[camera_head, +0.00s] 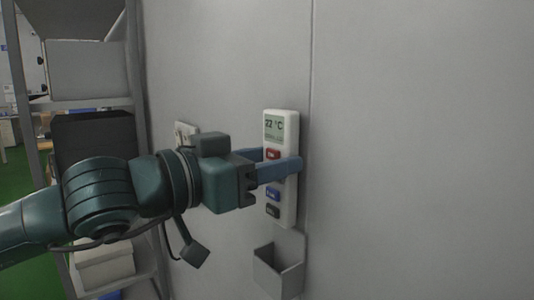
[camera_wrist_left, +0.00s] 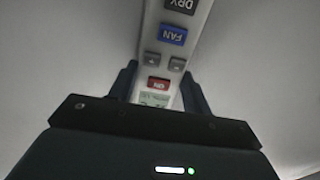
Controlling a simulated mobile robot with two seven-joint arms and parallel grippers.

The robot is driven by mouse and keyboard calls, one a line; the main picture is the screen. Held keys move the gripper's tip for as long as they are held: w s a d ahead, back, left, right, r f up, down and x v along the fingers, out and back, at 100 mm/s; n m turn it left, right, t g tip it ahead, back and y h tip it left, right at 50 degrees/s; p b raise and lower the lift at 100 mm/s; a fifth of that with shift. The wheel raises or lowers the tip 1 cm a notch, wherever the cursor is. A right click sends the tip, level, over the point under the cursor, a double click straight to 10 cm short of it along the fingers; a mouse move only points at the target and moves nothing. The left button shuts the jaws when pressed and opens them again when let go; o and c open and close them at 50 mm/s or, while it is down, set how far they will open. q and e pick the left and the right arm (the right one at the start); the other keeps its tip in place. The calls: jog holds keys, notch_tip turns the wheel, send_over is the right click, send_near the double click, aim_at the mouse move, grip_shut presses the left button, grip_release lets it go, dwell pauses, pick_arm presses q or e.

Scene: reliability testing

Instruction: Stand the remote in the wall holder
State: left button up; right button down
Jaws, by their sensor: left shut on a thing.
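The white remote (camera_head: 281,124) is upright against the grey wall, with a display reading 22 °C at its top and red, blue and dark buttons below. My left gripper (camera_head: 285,169) is shut on its middle, one finger crossing its front. The wall holder (camera_head: 278,273), a small grey open-topped box, is fixed to the wall just below the remote. The remote's lower end is above the holder, apart from its front rim. In the left wrist view the remote (camera_wrist_left: 172,52) appears upside down between the two fingers. My right gripper is not in view.
A wall plate (camera_head: 186,133) is on the wall behind my left arm. A grey metal shelf rack (camera_head: 137,110) with boxes stands at the left. The wall (camera_head: 420,150) to the right is bare, with a vertical seam beside the remote.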

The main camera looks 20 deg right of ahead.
aim_at(271, 196)
pick_arm(q)
jog(key=shift+f+b, duration=0.9)
jog(key=shift+f, duration=1.6)
jog(key=shift+f+b, duration=0.55)
jog(key=shift+f, duration=1.1)
jog(key=shift+f+b, duration=0.75)
jog(key=shift+b, duration=0.1)
jog(key=shift+f+b, duration=0.45)
jog(key=shift+b, duration=0.15)
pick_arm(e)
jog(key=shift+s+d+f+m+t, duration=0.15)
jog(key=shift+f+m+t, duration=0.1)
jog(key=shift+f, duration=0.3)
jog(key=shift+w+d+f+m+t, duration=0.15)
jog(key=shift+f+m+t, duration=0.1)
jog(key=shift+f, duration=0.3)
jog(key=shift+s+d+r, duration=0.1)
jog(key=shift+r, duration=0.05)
pick_arm(q)
jog(key=o, duration=1.1)
